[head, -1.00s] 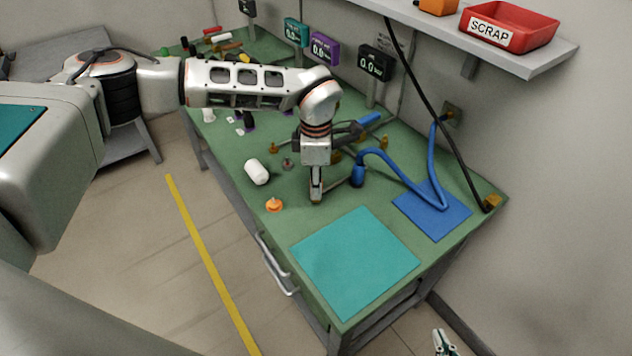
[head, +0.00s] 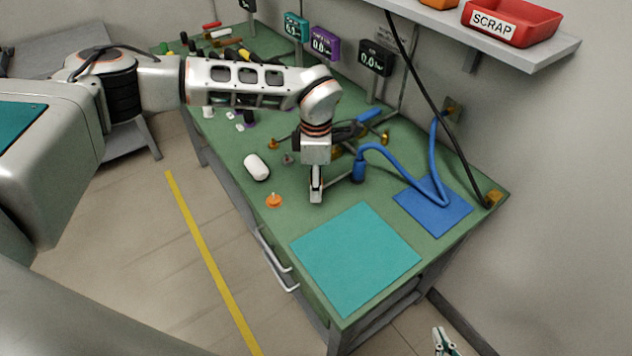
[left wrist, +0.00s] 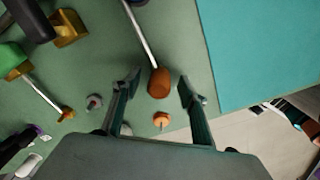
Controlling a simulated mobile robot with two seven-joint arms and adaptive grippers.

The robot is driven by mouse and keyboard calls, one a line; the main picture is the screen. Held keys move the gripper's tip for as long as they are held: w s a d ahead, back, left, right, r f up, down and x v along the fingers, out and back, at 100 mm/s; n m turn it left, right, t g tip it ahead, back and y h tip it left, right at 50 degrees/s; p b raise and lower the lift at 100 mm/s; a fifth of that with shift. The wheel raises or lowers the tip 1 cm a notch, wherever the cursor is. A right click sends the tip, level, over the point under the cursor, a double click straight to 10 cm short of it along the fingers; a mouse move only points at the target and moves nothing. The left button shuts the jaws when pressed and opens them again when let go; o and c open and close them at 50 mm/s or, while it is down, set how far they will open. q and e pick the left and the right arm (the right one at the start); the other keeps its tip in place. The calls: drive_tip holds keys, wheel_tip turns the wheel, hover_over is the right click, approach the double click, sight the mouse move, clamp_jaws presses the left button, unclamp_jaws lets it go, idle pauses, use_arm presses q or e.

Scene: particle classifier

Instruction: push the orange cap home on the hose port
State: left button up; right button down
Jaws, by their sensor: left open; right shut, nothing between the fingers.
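The orange cap (head: 274,201) lies on the green bench near its front edge. It also shows in the left wrist view (left wrist: 161,120), low between my left fingers and apart from both. My left gripper (head: 316,197) points down over the bench, to the right of the cap in the head view. In the wrist view its fingers (left wrist: 158,88) are open, with a brown-orange rod end (left wrist: 159,83) between them, touching neither. My right gripper (head: 444,342) is shut and empty at the bottom edge. Brass fittings (head: 272,144) stand behind; I cannot tell which is the hose port.
A white cylinder (head: 257,167) and a small grey knob (head: 287,159) are close to the cap. A blue hose (head: 400,174) curves to a blue mat (head: 432,218). The teal mat (head: 355,260) is bare. A red scrap bin (head: 512,22) sits on the shelf.

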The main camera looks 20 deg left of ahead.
use_arm(q)
wheel_tip(320, 180, up, 12)
idle(0.4)
drive_tip(key=shift+f, duration=0.1)
